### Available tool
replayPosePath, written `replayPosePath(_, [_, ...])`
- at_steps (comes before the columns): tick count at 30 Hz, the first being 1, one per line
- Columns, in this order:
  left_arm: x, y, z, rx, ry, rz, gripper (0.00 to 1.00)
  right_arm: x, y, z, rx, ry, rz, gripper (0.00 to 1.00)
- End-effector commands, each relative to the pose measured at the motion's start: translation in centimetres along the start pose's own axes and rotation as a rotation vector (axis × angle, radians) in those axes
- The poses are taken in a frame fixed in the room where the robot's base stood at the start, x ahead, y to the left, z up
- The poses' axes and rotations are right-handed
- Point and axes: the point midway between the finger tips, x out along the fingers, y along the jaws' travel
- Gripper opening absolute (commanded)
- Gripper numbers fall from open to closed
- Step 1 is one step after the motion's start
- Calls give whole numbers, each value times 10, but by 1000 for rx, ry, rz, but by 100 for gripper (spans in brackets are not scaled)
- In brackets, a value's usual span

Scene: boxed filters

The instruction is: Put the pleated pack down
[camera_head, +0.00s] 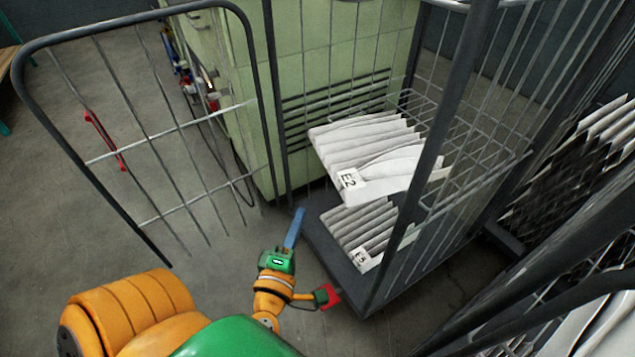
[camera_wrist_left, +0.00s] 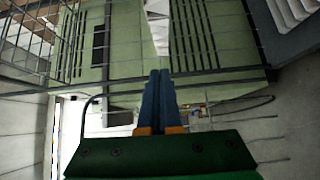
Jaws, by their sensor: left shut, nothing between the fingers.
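A white pleated pack labelled E2 (camera_head: 365,150) sits on the wire shelf inside the roll cage. A second pleated pack, labelled E5 (camera_head: 368,225), lies below it on the dark base of the cage (camera_head: 330,265). My left gripper (camera_head: 296,222) is at the cage's open front, left of both packs and apart from them. Its blue fingers are together with nothing between them, as the left wrist view (camera_wrist_left: 159,75) also shows. A strip of a white pack (camera_wrist_left: 157,22) shows beyond the fingertips there. My right gripper is not in view.
The cage's barred door (camera_head: 150,130) stands swung open at the left. A pale green cabinet with vent slots (camera_head: 250,90) stands behind the cage. More pleated packs (camera_head: 575,165) are in dark racking at the right. Grey floor is clear between door and cage.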

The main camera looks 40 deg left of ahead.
Motion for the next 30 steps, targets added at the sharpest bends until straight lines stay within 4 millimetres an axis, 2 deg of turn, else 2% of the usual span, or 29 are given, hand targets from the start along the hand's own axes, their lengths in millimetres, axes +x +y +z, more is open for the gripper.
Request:
replayPosePath(5, [19,6,-5,-28,22,11,0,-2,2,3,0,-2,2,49])
replayPosePath(16, [100,5,-6,-24,18,11,0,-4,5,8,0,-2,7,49])
replayPosePath(18, [110,4,3,-26,18,9,0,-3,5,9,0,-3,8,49])
replayPosePath(24, [126,4,19,-23,17,8,0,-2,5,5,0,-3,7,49])
replayPosePath(30, [129,4,23,-22,16,6,0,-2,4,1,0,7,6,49])
